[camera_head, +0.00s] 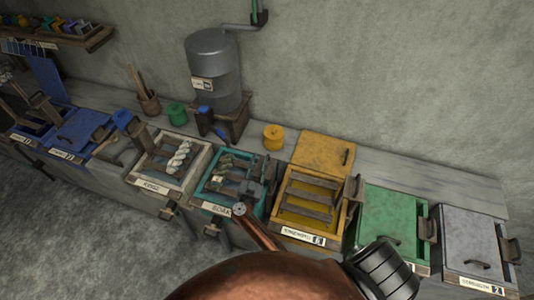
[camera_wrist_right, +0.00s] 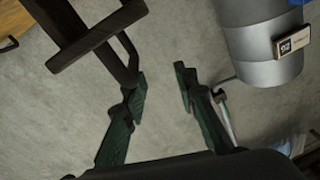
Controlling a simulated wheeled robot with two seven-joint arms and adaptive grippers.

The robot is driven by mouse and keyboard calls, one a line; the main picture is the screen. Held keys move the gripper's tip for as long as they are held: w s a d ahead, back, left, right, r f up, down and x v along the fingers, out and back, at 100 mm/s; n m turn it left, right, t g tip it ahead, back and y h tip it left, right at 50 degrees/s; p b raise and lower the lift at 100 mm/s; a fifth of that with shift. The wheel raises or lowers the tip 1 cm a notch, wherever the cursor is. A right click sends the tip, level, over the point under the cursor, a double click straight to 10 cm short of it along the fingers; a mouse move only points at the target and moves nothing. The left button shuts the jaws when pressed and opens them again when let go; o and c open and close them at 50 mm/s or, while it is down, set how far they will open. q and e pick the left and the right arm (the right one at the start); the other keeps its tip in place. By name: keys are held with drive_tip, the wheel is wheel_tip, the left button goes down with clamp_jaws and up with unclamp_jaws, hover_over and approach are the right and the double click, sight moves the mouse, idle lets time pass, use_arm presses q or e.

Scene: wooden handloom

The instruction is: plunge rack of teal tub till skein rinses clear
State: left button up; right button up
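The teal tub (camera_head: 209,196), with a label that seems to read "SOAK", stands in the row of tubs in the head view. Its dark slatted rack (camera_head: 232,185) sits inside the rim. Pale bits lie on the rack; I cannot tell if they are a skein, nor see the water's colour. My right gripper (camera_head: 256,190) is over the tub's right side, partly hidden by my arm. In the right wrist view its fingers (camera_wrist_right: 162,82) are apart with bare wall showing between them. A dark bar handle (camera_wrist_right: 98,38) is beside the left fingertip; contact is unclear. My left gripper is out of view.
A white tub (camera_head: 153,185) with a pale twisted skein (camera_head: 180,157) is left of the teal one. A yellow tub (camera_head: 284,217) is right of it, then green (camera_head: 393,212) and grey (camera_head: 470,240) lidded tubs. A metal tank (camera_head: 216,65) stands behind on the ledge.

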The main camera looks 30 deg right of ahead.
sight(268, 155)
drive_tip(key=shift+s+d+f+g+p, duration=0.15)
drive_tip(key=shift+s+f+g+p, duration=0.2)
drive_tip(key=shift+s+f+g, duration=0.5)
drive_tip(key=shift+s+f, duration=0.25)
drive_tip(key=shift+s, duration=0.05)
drive_tip(key=shift+w+d+f, duration=0.1)
drive_tip(key=b+x, duration=0.4)
drive_tip(key=x, duration=0.2)
drive_tip(key=shift+w+d+f, duration=0.1)
drive_tip(key=shift+w+d, duration=0.15)
drive_tip(key=shift+d, duration=0.05)
drive_tip(key=shift+w+d, duration=0.3)
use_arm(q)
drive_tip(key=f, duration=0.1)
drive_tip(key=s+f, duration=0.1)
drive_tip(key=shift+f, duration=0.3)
use_arm(e)
drive_tip(key=shift+r, duration=0.2)
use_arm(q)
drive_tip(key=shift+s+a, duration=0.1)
use_arm(e)
clamp_jaws()
